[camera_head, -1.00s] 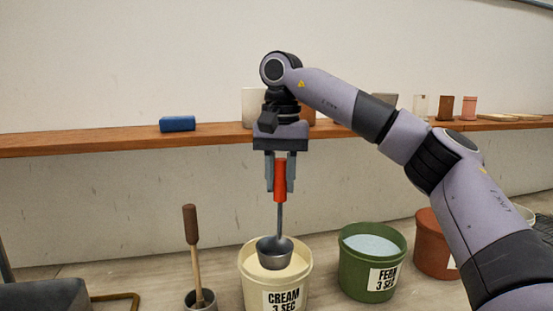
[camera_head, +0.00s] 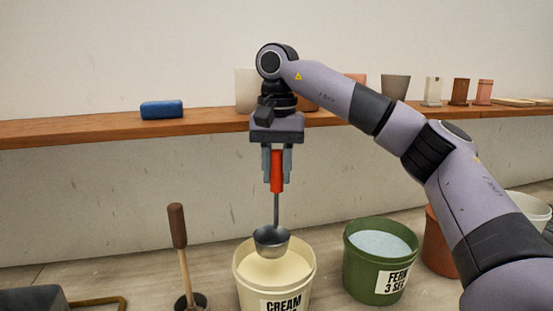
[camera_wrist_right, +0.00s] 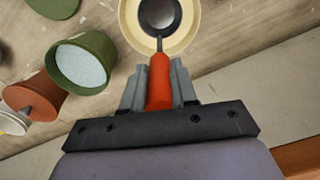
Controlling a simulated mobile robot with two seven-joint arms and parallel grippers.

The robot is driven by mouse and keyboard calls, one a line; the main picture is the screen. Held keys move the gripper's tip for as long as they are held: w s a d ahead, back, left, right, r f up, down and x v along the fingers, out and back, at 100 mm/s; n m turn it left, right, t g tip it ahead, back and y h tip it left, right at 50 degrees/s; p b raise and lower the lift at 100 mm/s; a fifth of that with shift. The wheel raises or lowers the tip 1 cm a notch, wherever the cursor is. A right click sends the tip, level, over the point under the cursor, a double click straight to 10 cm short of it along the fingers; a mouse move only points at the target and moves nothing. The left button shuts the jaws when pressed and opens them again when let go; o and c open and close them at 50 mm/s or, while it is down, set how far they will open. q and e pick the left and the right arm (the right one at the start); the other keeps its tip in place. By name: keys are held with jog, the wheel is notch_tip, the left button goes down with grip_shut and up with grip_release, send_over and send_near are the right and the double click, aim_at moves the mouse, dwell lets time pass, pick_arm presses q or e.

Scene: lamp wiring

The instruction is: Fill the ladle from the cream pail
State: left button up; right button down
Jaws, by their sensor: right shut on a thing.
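My right gripper (camera_head: 276,172) is shut on the red handle of the ladle (camera_head: 272,242). The ladle hangs upright, with its grey metal bowl over the cream pail (camera_head: 305,284). In the head view the bowl overlaps the pail's far rim and looks above the pale cream surface. In the right wrist view the ladle's bowl (camera_wrist_right: 160,14) lies within the outline of the pail (camera_wrist_right: 128,25), and its inside looks dark grey, with no cream colour visible. The pail's label reads "CREAM"; its lower line is cut off. My left gripper is not in view.
A green pail (camera_head: 368,272) with pale blue content stands right of the cream pail, with a terracotta pail (camera_head: 437,250) beyond it. A brown-handled tool (camera_head: 180,245) stands in a small pot at left. A wooden shelf (camera_head: 70,130) runs behind, holding a blue block (camera_head: 161,109) and several pots.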

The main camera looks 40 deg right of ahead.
aim_at(276, 186)
jog(key=shift+f+b, duration=2.95)
jog(key=shift+f, duration=3)
notch_tip(276, 186, up, 6)
jog(key=p, duration=0.6)
jog(key=shift+r, duration=2.7)
jog(key=shift+r, duration=1.45)
